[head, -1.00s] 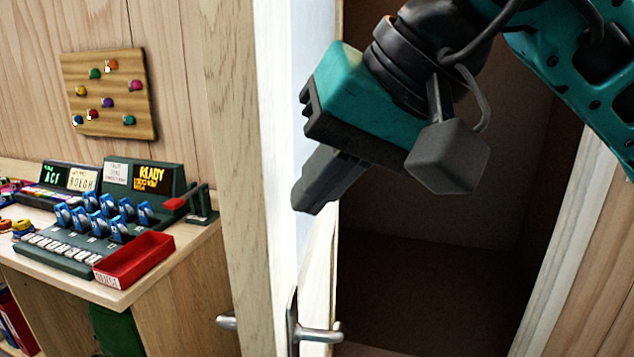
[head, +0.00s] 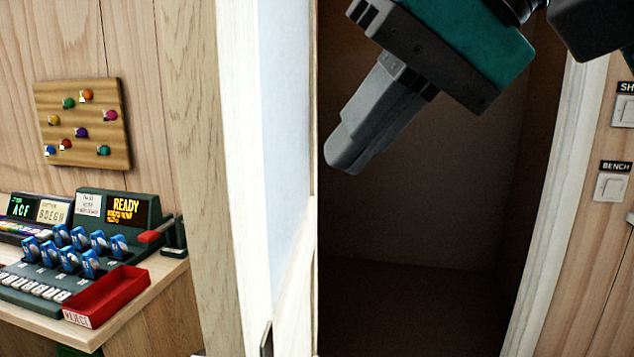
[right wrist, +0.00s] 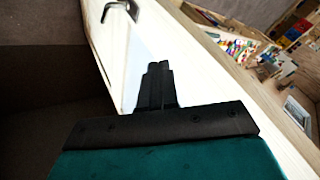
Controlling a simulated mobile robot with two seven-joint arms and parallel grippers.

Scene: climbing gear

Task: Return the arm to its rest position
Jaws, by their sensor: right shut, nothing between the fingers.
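My right gripper (head: 345,160) hangs in the upper middle of the head view, teal with grey fingers. Its fingers are shut with nothing between them and point down and to the left, in front of a dark doorway. In the right wrist view the shut fingers (right wrist: 155,75) show against a white door (right wrist: 115,50) with a metal handle (right wrist: 122,8). The open door (head: 285,180) stands just left of the gripper in the head view; I cannot tell how far apart they are. My left gripper is not in view.
A wooden bench (head: 150,285) at the left holds a dark green device (head: 100,275) with blue pieces and a red tray (head: 108,297). A board with coloured holds (head: 82,122) hangs above. Wall switches (head: 610,187) are at the right. The dark doorway (head: 430,230) looks empty.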

